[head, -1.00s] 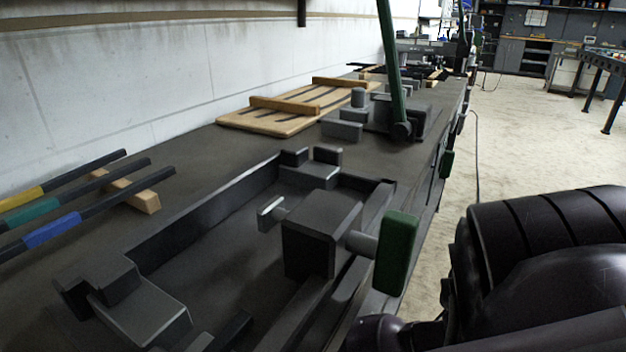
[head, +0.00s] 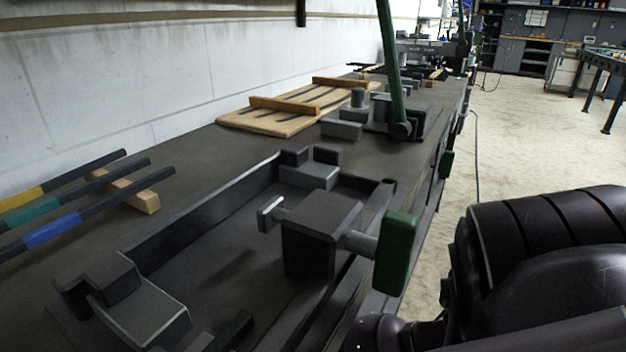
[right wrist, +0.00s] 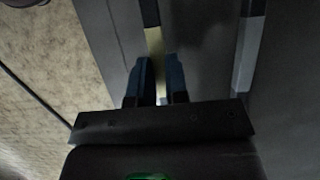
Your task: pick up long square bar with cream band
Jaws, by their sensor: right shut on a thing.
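The long square bar with the cream band (right wrist: 155,45) shows in the right wrist view, dark apart from its pale band, running up between my right gripper's fingers. My right gripper (right wrist: 160,68) is shut on this bar near the band. The lower part of the bar is hidden behind the fingers and the gripper body. In the head view my right arm fills the lower right, but its gripper is out of sight and I cannot make out the cream band. My left gripper is in neither view.
In the wrist view, another bar with a pale grey-blue band (right wrist: 245,50) lies to the right. The head view shows a dark vise-like fixture (head: 322,235) with a green block (head: 396,253), several colour-banded bars (head: 75,228) at left, and a wooden board (head: 270,118) farther back.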

